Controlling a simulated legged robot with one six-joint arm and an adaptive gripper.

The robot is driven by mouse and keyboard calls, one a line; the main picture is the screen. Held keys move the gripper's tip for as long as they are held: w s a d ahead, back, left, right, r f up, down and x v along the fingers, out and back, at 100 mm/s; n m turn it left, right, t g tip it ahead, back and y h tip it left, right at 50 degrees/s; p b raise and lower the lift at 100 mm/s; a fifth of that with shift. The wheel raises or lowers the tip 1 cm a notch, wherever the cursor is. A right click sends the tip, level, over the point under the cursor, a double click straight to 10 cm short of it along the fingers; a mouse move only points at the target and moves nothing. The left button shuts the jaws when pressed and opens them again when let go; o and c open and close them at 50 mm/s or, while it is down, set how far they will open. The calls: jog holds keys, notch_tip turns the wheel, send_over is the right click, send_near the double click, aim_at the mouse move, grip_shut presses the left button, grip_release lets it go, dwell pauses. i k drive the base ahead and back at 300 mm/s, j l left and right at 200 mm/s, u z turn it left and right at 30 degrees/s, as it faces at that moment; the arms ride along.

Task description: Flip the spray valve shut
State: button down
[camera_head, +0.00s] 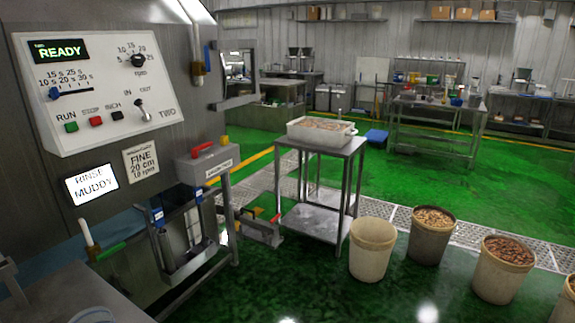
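No label in view names the spray valve, so I cannot tell for certain which handle it is. A blue lever (207,57) stands upright beside a vertical pipe with a brass-coloured fitting (197,72), right of the control panel. A green lever (111,250) lies crosswise, slightly tilted, at the foot of a short pale pipe (88,234) at lower left. My gripper is not in view.
The control panel (95,85) reads READY; a lit sign (91,184) reads RINSE MUDDY. A steel trolley (318,221) carries a white tub (321,138). Several buckets, including an apparently empty one (371,250), stand at right. The green floor (330,290) in front is clear.

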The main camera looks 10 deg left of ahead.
aim_at(207, 68)
jog(key=i+l+u, duration=0.15)
jog(key=i+u, duration=0.25)
jog(key=i+l+u, duration=0.25)
jog(key=u, duration=0.15)
jog(key=i+l+u, duration=0.4)
jog(key=i+l, duration=0.15)
jog(key=i, duration=0.75)
jog(key=i+l, duration=0.2)
jog(key=i, duration=0.65)
jog(key=i+l+z, duration=0.1)
jog(key=i, duration=0.8)
